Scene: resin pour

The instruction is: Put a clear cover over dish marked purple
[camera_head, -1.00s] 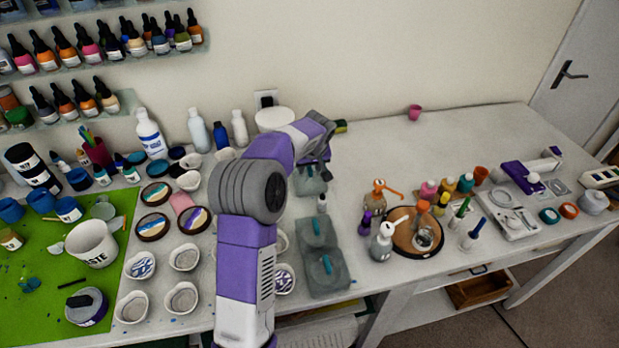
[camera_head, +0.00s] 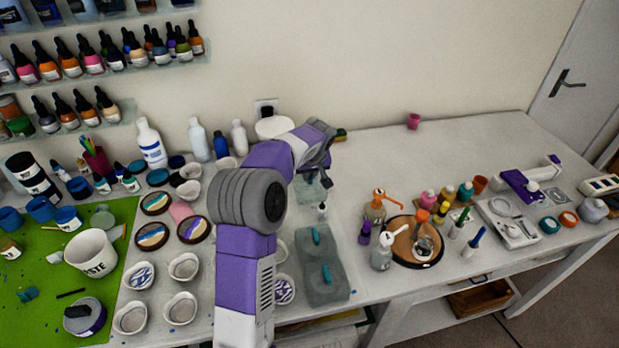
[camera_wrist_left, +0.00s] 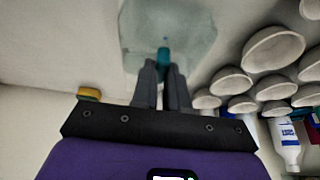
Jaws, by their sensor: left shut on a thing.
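My left gripper (camera_head: 324,160) is at the back of the table, past my bent arm. In the left wrist view its fingers (camera_wrist_left: 163,78) are shut on the teal handle (camera_wrist_left: 164,55) of a clear cover (camera_wrist_left: 190,25). That cover also shows in the head view (camera_head: 308,190), partly hidden. I cannot tell whether it touches the table. More clear covers with teal handles (camera_head: 308,260) lie right of my arm. A white dish with purple markings (camera_head: 284,291) is partly hidden by my arm. Another dish with blue-purple markings (camera_head: 139,276) stands at the left. My right gripper is out of view.
Several white dishes (camera_head: 183,266) stand left of my arm, beside striped round pieces (camera_head: 194,229) and a green mat (camera_head: 35,270). Bottles (camera_head: 150,143) line the back. A round wooden tray (camera_head: 402,246) with small items stands at the right. The back right of the table is fairly clear.

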